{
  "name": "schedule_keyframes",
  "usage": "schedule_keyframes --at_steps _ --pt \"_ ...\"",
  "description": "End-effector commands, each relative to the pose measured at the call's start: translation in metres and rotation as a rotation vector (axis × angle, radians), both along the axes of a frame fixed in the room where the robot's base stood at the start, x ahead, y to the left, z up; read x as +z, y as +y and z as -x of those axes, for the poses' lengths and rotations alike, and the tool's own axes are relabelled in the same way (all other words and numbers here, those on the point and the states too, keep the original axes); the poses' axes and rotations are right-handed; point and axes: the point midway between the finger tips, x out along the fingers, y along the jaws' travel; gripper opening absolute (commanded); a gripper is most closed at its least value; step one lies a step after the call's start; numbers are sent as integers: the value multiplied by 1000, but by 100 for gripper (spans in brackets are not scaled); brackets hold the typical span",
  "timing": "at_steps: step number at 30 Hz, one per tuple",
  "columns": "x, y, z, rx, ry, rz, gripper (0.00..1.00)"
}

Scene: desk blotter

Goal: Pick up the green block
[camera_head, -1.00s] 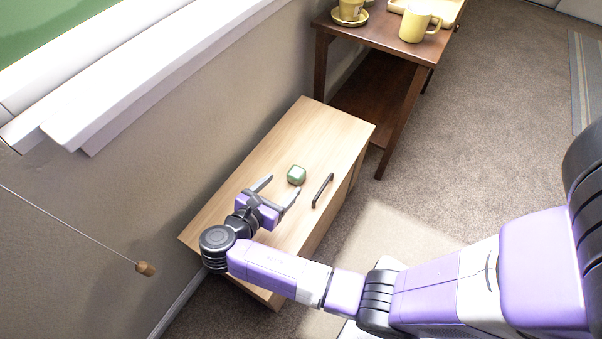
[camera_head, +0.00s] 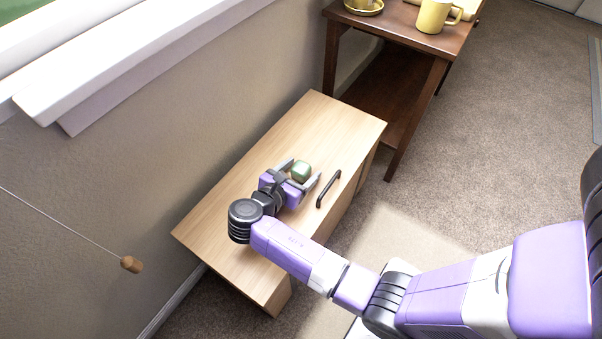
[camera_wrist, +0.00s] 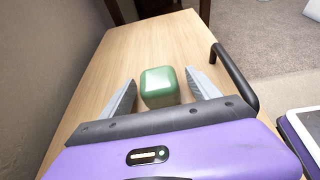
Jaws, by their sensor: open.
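The green block (camera_head: 301,171) is a small rounded cube resting on top of the light wooden cabinet (camera_head: 232,178). My gripper (camera_head: 300,173) is open low over the cabinet top, with one finger on each side of the block. In the wrist view the block (camera_wrist: 160,87) sits between the two grey fingers (camera_wrist: 160,95), nearer the left-hand to right-hand middle, with a gap visible on both sides. Its lower near edge is close to the gripper's dark palm bar.
A black handle (camera_head: 328,188) stands on the cabinet top just right of my gripper. A dark wooden table (camera_head: 400,38) with a yellow mug (camera_head: 434,15) is beyond the cabinet. The wall and white window sill (camera_head: 120,60) are at left. The cabinet's far end is clear.

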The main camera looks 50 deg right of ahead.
Motion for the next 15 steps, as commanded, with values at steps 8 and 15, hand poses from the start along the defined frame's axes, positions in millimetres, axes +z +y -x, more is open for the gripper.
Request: schedule_keyframes --at_steps 8,15 --pt "0 -1 0 0 0 0 65" --pt "0 -1 0 0 0 0 18"
